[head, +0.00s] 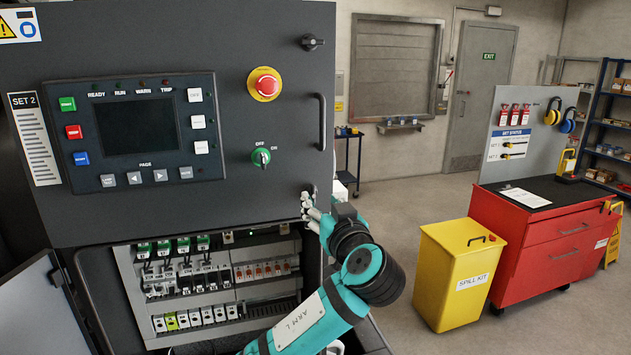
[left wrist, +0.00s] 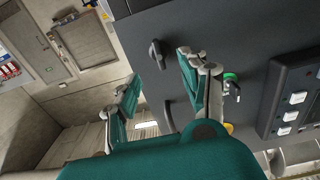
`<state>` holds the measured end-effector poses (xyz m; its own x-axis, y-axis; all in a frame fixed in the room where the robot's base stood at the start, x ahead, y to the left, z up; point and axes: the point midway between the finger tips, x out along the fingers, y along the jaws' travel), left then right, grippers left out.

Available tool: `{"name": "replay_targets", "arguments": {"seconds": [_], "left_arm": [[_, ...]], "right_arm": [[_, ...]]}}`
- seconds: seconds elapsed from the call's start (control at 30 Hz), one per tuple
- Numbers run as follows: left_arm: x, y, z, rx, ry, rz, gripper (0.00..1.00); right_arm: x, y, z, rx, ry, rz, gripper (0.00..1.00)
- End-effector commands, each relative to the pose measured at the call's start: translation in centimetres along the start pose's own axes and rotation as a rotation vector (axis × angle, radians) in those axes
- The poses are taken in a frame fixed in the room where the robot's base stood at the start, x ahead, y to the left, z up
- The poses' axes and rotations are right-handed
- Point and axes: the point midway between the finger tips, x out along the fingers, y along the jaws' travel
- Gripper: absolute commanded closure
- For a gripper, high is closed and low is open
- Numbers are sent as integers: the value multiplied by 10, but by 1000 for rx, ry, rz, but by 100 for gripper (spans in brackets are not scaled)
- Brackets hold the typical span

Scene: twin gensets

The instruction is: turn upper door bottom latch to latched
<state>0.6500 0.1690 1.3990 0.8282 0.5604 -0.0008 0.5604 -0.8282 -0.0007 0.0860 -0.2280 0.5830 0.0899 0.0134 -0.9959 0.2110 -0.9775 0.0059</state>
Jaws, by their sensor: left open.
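The upper door (head: 225,50) is a dark grey panel that appears closed. Its bottom latch, a small black knob, is mostly hidden behind my left gripper (head: 311,207) in the head view. In the left wrist view, which is roughly upside down, the bottom latch (left wrist: 157,54) shows as an elongated black knob. My left gripper (left wrist: 158,70) is open, with one finger on each side of the latch and a visible gap to each. I cannot tell the depth left to the latch. My right gripper is not in view.
A similar top latch (head: 312,42), a handle (head: 321,120) and a green key switch (head: 261,157) are on the door. Below is an open compartment with breakers (head: 205,283). A yellow spill bin (head: 455,270) and red cabinet (head: 545,240) stand right. Floor between is clear.

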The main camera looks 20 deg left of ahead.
Motion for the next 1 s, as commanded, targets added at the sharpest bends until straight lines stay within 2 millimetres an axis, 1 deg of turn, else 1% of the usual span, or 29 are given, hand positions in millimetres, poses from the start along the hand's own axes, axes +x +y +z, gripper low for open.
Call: {"name": "replay_targets", "arguments": {"seconds": [0.03,0.1,0.2,0.3,0.47,0.7,1.0], "left_arm": [[12,-1,-6,5,2,-4,55],[24,-1,-4,5,1,-3,55],[39,0,-4,4,1,-2,55],[49,0,-2,3,1,0,55],[55,0,0,0,1,0,55],[56,0,0,0,1,1,55],[56,0,0,0,0,1,94]], "right_arm": [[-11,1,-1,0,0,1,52],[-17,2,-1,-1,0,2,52],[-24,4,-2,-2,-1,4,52],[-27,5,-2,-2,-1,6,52],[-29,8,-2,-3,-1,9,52],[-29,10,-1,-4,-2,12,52],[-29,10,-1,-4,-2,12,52]]}}
